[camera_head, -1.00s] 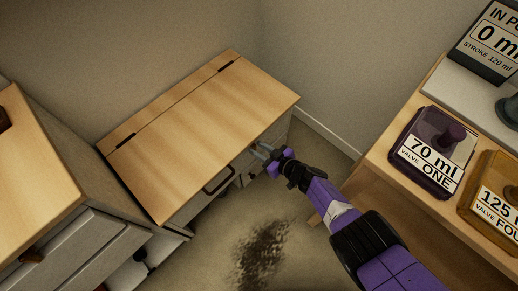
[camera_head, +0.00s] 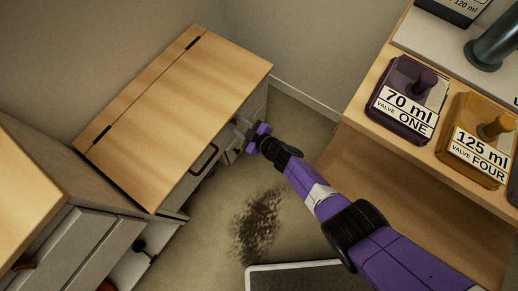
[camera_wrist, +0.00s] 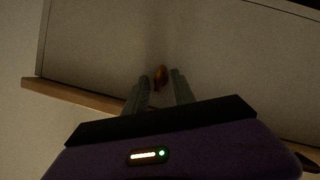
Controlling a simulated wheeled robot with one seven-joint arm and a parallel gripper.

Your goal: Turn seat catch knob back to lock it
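The seat is a wooden-topped chest (camera_head: 185,105) with a light front and a dark handle (camera_head: 203,160). A small brown knob (camera_wrist: 160,76) sticks out from the pale front panel (camera_wrist: 215,50) in the wrist view; I take it for the catch knob. My gripper (camera_head: 241,127) is at the right part of the chest's front. In the wrist view my gripper (camera_wrist: 160,80) has its fingers apart, one on each side of the knob, with small gaps visible. In the head view the knob is hidden by the fingers, and its turn angle is hard to tell.
A drawer cabinet (camera_head: 60,200) stands left of the chest. At right, a wooden bench (camera_head: 430,195) carries a purple 70 ml container (camera_head: 408,100) and an amber 125 ml one (camera_head: 475,140). A dark light-rimmed object (camera_head: 300,278) lies on the floor; a dark stain (camera_head: 257,225) is nearby.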

